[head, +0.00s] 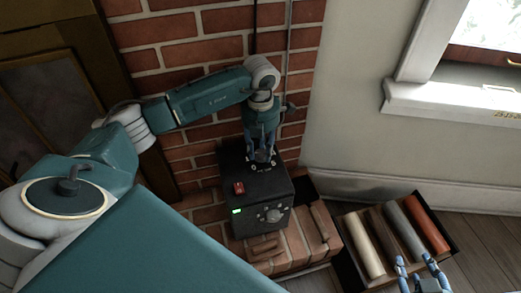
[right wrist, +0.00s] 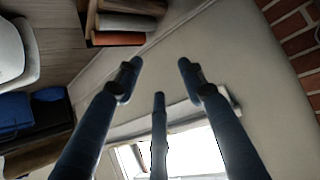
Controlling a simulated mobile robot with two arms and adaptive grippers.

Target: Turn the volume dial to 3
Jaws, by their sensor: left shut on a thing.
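A black box (head: 245,206) stands on a brick ledge against the brick wall, in the head view. Its top has a ring of small white marks at the back, a red switch (head: 239,188) and a lit green display (head: 237,211). A grey knob (head: 273,215) is on its front. My left gripper (head: 262,157) points down onto the ring of marks and is shut on the dial there. Its fingers mostly hide the dial, so its setting cannot be read. My right gripper (head: 422,266) is open and empty at the lower right; its spread fingers show in the right wrist view (right wrist: 158,80).
A dark tray (head: 347,276) with several coloured rolls (head: 398,232) lies on the wooden floor right of the ledge. A window sill (head: 450,101) is on the right wall. Bare wall lies between box and window.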

